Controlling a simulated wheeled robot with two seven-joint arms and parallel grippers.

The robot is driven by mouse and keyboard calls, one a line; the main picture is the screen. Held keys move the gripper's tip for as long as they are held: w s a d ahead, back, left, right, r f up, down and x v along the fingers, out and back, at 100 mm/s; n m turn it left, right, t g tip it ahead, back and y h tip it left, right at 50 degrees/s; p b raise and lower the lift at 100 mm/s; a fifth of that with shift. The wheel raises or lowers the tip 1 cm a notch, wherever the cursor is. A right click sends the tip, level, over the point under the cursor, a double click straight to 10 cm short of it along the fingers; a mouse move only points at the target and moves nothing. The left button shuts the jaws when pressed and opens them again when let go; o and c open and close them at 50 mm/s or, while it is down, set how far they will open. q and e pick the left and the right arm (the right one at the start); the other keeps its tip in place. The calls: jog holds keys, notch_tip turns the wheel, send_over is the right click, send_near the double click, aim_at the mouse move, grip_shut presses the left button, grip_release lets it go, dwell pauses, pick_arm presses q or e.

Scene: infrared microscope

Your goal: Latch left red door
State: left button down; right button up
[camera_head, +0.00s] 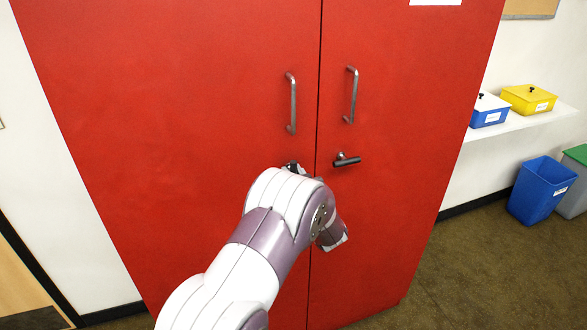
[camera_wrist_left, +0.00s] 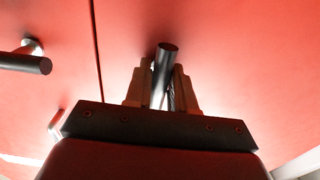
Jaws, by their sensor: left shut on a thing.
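The left red door (camera_head: 190,110) and the right red door (camera_head: 400,100) stand closed side by side, with a narrow seam between them. My left gripper (camera_wrist_left: 161,90) is at the left door's latch, a dark round lever (camera_wrist_left: 165,56). Its fingers are shut on this lever, one on each side, in the left wrist view. The lever's free end points up in that picture. In the head view my left arm hides most of the gripper and the latch. The right door's latch (camera_head: 346,160) is a dark lever lying nearly level. My right gripper is not in view.
A metal pull handle (camera_head: 291,104) is on the left door and another (camera_head: 352,96) on the right door, above the latches. At the right are a shelf with a blue box (camera_head: 488,112) and a yellow box (camera_head: 528,98), and a blue bin (camera_head: 541,190).

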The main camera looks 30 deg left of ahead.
pick_arm(q)
jog(key=shift+m+p, duration=0.55)
jog(key=shift+m, duration=0.45)
jog(key=c, duration=1)
grip_release()
